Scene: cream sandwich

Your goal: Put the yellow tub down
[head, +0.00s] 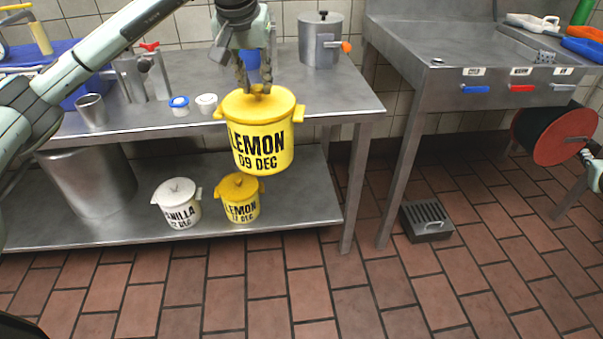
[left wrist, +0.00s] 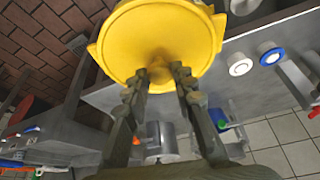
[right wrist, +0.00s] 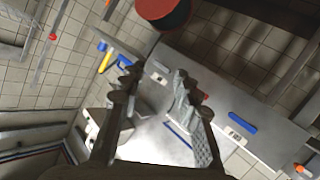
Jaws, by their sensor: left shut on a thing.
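The yellow tub (head: 262,150), marked LEMON 09 DEC, hangs upright from my left gripper (head: 257,88). The gripper is shut on the knob of its lid. In the head view the tub appears in front of the table's front edge. Its lid fills the top of the left wrist view (left wrist: 160,35), with the fingers (left wrist: 160,77) at the knob. A smaller-looking yellow LEMON tub (head: 240,205) and a white VANILLA tub (head: 178,208) stand on the lower shelf (head: 110,232). My right gripper (right wrist: 152,72) is open and empty in the right wrist view.
The steel table top (head: 335,97) has free room at right, near a lidded steel pot (head: 318,45). Two small round containers (head: 180,103) and a steel cup (head: 93,110) stand left. A sink unit (head: 480,60) is at right; a grated box (head: 427,220) lies on the floor.

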